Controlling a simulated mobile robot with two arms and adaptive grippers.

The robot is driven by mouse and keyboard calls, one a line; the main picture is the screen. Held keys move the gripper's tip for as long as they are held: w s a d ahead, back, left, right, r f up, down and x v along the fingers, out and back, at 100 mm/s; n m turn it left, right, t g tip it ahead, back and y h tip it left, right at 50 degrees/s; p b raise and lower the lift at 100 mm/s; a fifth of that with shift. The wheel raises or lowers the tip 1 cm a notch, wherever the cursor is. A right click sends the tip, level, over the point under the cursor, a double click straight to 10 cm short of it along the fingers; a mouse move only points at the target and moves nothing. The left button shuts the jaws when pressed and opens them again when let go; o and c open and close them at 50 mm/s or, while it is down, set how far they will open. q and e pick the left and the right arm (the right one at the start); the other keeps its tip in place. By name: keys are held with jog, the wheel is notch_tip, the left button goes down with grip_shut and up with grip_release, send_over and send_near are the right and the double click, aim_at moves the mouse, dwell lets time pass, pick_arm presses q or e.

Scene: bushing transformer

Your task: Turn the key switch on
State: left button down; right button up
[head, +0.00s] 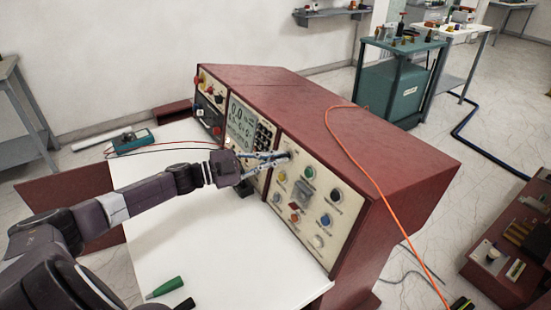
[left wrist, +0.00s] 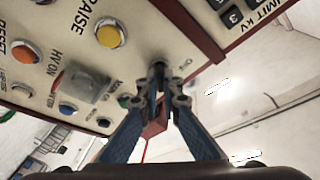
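The control panel (head: 316,205) is the cream, sloped face of a dark red console. The key switch (left wrist: 158,68) is a small dark knob near the panel's upper left corner. In the head view my left gripper's fingers (head: 276,157) reach it from the left. In the left wrist view the blue-grey fingers (left wrist: 161,82) come together at the key switch, with their tips around it. They look shut on it and hide most of it, so its turned angle cannot be read. My right gripper is not in view.
Panel buttons, including a yellow one (left wrist: 109,35), lie close beside the fingers. An orange cable (head: 375,175) runs over the console top. The white tabletop (head: 215,245) in front is mostly clear, with a green-handled tool (head: 166,287) near its front edge. A teal meter (head: 133,140) lies at the back left.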

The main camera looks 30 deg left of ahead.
pick_arm(q)
jog(key=c, duration=2.2)
grip_release()
jog(key=shift+o, duration=0.2)
jog(key=v, duration=1.2)
